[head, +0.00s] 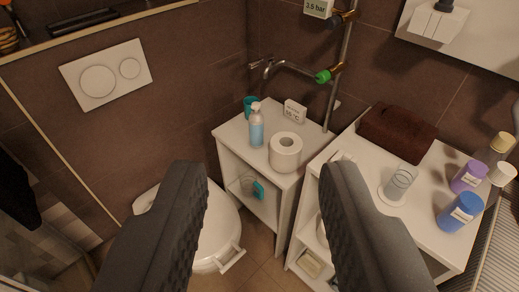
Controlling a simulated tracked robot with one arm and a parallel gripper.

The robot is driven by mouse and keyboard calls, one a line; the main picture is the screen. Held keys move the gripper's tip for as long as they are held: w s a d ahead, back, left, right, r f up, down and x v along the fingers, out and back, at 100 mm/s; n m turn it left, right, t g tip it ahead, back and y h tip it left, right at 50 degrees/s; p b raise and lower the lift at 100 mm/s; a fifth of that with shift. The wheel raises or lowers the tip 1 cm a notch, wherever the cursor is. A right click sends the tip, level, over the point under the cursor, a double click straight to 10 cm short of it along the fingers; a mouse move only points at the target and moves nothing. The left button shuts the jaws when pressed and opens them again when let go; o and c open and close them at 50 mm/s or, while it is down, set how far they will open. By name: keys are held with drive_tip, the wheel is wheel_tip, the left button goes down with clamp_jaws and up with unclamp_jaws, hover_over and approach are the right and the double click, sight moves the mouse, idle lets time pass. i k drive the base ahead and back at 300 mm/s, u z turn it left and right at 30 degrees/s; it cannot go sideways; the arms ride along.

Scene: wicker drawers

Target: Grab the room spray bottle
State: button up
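A slim clear bottle with light blue liquid and a pale top, which looks like the room spray bottle (256,128), stands upright on the small white cabinet (231,131). It is left of a toilet paper roll (285,152) and in front of a teal cup (249,106). My gripper (260,178) is open, with its two dark fingers wide apart in the foreground. Nothing is between the fingertips up close. The bottle is beyond them, seen above and through the gap.
A small white sign (294,112) and a pipe with a green-handled valve (322,76) are behind the bottle. A white toilet (215,240) is below left. On the right, another white cabinet (430,240) holds a brown towel (397,134), a glass (400,182) and several bottles.

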sight(255, 121)
drive_tip(key=u, duration=0.05)
drive_tip(key=k, duration=0.85)
drive_tip(key=z, duration=0.55)
drive_tip(key=i, duration=2.05)
drive_tip(key=u, duration=0.9)
